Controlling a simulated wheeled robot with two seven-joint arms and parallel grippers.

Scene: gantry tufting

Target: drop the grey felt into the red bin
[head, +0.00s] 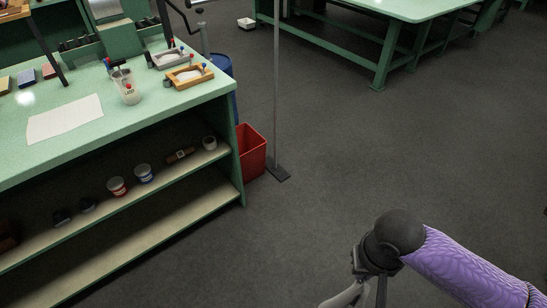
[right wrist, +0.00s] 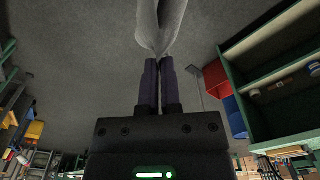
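The red bin (head: 251,154) stands on the floor at the right end of the green workbench, beside a pole. It also shows in the right wrist view (right wrist: 213,77), right of my fingers. My right gripper (head: 366,284) is at the bottom of the head view, to the right of and nearer than the bin. In the right wrist view its fingers (right wrist: 160,62) are shut on the grey felt (right wrist: 160,24), which spreads beyond the fingertips. Part of the felt (head: 347,296) shows at the head view's bottom edge. My left gripper is not in view.
The workbench (head: 170,115) has a shelf with cups and small items. A thin pole (head: 277,90) on a flat base stands right of the bin. A blue bin (head: 221,64) is behind the bench end. Open floor lies between my right gripper and the bin.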

